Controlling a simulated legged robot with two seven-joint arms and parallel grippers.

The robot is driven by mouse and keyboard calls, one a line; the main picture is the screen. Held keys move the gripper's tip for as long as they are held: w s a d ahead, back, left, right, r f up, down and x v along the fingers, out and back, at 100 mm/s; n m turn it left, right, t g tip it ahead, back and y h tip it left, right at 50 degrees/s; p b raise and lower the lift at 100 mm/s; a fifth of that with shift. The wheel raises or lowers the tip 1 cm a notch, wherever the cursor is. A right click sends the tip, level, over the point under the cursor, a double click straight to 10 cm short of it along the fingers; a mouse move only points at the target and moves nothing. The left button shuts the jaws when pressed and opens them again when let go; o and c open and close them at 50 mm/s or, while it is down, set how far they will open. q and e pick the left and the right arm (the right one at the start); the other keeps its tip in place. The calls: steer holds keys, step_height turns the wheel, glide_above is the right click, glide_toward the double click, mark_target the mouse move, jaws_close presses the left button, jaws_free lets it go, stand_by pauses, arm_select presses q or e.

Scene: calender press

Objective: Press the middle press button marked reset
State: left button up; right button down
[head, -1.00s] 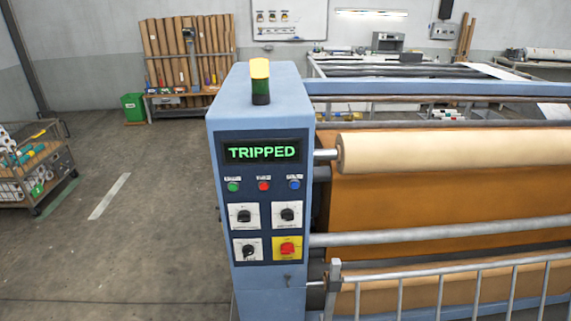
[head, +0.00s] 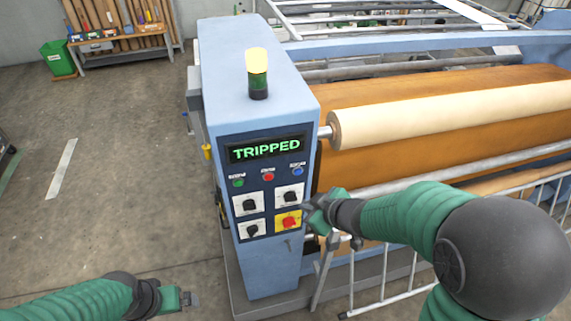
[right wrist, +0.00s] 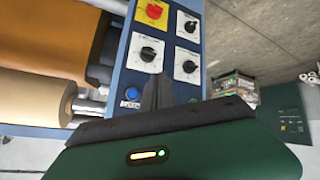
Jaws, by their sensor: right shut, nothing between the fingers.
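The control panel on the blue press cabinet has a row of three small buttons: green (head: 238,182), red in the middle (head: 268,176) and blue (head: 297,171). Their small labels are too small to read. The display (head: 265,148) above reads TRIPPED. My right gripper (head: 306,204) is shut and empty, at the panel's right edge, lower than the button row. In the right wrist view, its fingers (right wrist: 158,92) point at the panel, beside the blue button (right wrist: 132,94); the red middle button is hidden there. My left gripper (head: 186,298) is low at left, away from the panel.
Below the buttons are several black rotary knobs (head: 250,204) and a red knob on a yellow plate (head: 289,222), close to my right gripper. Rollers (head: 450,115) and a railing (head: 400,285) lie to the right. The floor at left is open.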

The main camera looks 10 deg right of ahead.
mark_target(298, 172)
arm_select(q)
steer(key=shift+s+d+r+p, duration=0.15)
steer(key=shift+d+r+p, duration=0.25)
steer(key=shift+r+p, duration=0.4)
steer(key=shift+s+d+r+p, duration=0.1)
steer(key=shift+d+r+p, duration=0.3)
steer(key=shift+r+p, duration=0.35)
arm_select(e)
steer(key=w+d, duration=0.1)
steer(key=w, duration=0.7)
steer(key=shift+w, duration=0.25)
arm_select(q)
steer(key=shift+d+r, duration=0.1)
steer(key=shift+d, duration=0.05)
arm_select(e)
steer(key=shift+d+f, duration=0.1)
steer(key=shift+d, duration=0.1)
